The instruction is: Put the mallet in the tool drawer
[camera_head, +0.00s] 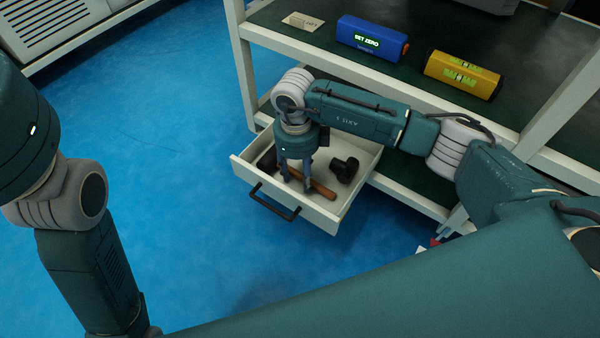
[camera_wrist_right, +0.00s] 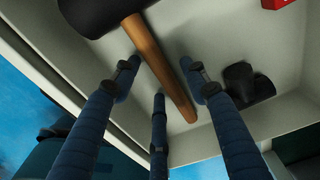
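The mallet, with a black head (camera_wrist_right: 98,14) and a brown wooden handle (camera_wrist_right: 158,62), lies inside the open drawer (camera_head: 325,217). In the head view its handle (camera_head: 322,191) shows beside my fingers, and its head is partly hidden behind them. My right gripper (camera_head: 296,186) points down into the drawer. In the right wrist view its three fingers (camera_wrist_right: 159,78) are spread, with gaps between them and the handle; nothing is held. My left arm shows at the left, but its gripper is out of the picture.
A black object (camera_head: 344,169) lies at the drawer's right side. A black handle (camera_head: 273,203) is on the drawer front. The rack shelf above carries a blue device (camera_head: 371,38) and a yellow device (camera_head: 462,75). Blue floor is clear at left.

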